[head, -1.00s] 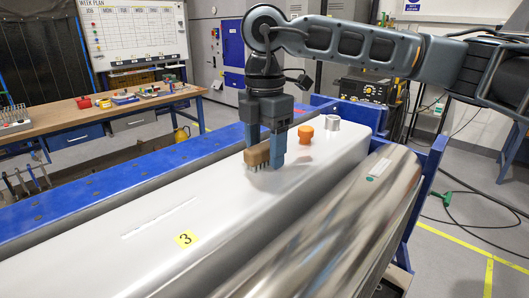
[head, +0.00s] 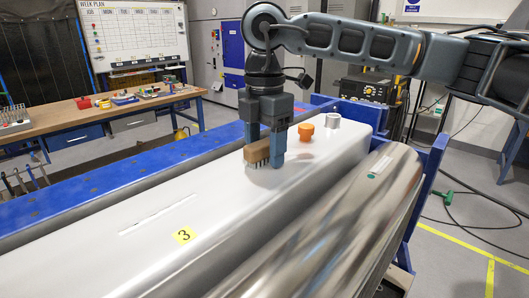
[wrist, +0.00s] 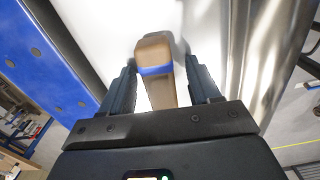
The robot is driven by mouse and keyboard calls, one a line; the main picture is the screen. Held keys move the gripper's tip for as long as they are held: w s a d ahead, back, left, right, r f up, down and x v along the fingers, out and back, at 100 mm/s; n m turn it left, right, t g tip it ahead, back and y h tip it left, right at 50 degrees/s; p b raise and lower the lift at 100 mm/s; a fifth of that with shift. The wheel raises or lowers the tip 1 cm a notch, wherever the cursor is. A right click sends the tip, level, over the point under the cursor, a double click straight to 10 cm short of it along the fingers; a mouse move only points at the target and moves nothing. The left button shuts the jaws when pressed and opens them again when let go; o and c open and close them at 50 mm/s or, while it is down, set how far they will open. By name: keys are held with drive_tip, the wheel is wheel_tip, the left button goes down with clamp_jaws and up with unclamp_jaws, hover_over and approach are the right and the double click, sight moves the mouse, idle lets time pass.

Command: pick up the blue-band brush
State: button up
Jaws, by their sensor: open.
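The brush (head: 257,152) has a tan wooden body with bristles pointing down at the white panel (head: 150,240) of the jig. In the wrist view the brush (wrist: 155,54) shows a blue band across its body. My gripper (head: 264,158) is open and reaches down over the brush. In the wrist view the fingers of my gripper (wrist: 160,88) stand on either side of the brush, with a gap visible on both sides. The brush's far end and the full contact of its bristles with the panel are not clear.
An orange knob (head: 306,131) and a grey metal cylinder (head: 333,121) stand on the panel just right of my gripper. A shiny metal roll (head: 340,220) lies along the right side. A blue beam (head: 80,200) runs along the left. The panel's front near the yellow "3" label (head: 184,235) is clear.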

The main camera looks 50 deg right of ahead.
sight(264, 141)
drive_tip(key=c, duration=1.1)
drive_tip(key=shift+r, duration=0.15)
drive_tip(key=shift+r+p, duration=0.3)
drive_tip(key=shift+p, duration=0.4)
wheel_tip(264, 141, up, 3)
drive_tip(key=shift+w+f+b, duration=0.1)
drive_tip(key=shift+b, duration=0.75)
drive_tip(key=s+d+r+b, duration=0.1)
drive_tip(key=s+d+r, duration=0.1)
drive_tip(key=d, duration=0.1)
drive_tip(key=s+d+r+b, duration=0.1)
drive_tip(key=s+d+r, duration=0.4)
drive_tip(key=d+r, duration=0.1)
drive_tip(key=shift+s+b, duration=0.3)
drive_tip(key=shift+b, duration=0.1)
drive_tip(key=shift+f, duration=0.1)
